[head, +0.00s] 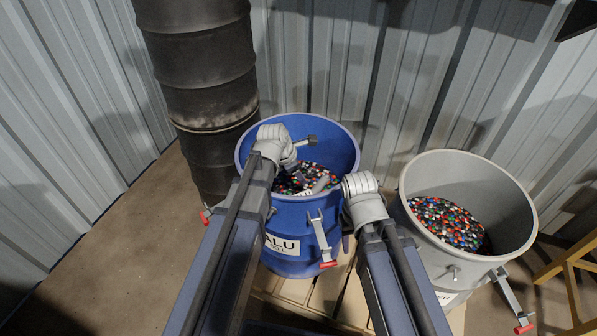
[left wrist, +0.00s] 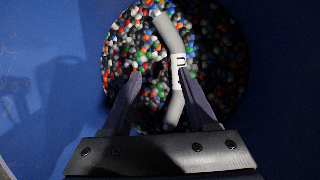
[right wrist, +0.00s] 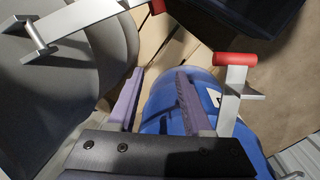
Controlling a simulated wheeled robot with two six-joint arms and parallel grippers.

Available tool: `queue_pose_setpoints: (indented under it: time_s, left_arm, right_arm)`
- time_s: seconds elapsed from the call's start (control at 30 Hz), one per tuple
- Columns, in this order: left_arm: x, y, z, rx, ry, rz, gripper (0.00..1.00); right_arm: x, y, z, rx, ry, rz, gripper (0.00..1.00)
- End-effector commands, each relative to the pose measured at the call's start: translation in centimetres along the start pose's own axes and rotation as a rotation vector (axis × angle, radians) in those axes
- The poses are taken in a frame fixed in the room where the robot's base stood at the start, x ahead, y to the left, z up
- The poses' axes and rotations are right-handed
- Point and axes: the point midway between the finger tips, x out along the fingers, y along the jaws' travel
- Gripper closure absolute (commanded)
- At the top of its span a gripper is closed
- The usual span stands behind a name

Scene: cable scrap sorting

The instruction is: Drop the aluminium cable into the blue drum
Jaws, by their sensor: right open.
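The blue drum (head: 283,208) with an ALU label stands in the middle of the head view. Inside, a grey cable (head: 321,184) with a white band lies over the coloured granules, within the drum's rim. It also shows in the left wrist view (left wrist: 176,45), below my fingers; whether it rests fully on the granules I cannot tell. My left gripper (left wrist: 158,75) is open above the granules, with no cable clamped between its fingers. My right gripper (right wrist: 158,76) is open and empty outside the drums, near the blue drum's outer wall.
A grey drum (head: 415,235) with coloured granules stands to the right. A dark, sooty barrel (head: 205,70) stands behind at the left. Red-tipped clamp handles (head: 328,264) stick out from the drums. A yellow wooden frame (head: 570,265) is at the right edge.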

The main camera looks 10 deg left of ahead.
Motion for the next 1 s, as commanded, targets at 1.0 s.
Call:
queue_pose_setpoints:
  time_s: [1.0]
  left_arm:
    - [-7.7,0.3,0.7,-0.001,0.000,0.000,0.33]
  right_arm:
    - [-7.2,0.6,0.4,0.003,-0.001,-0.009,0.50]
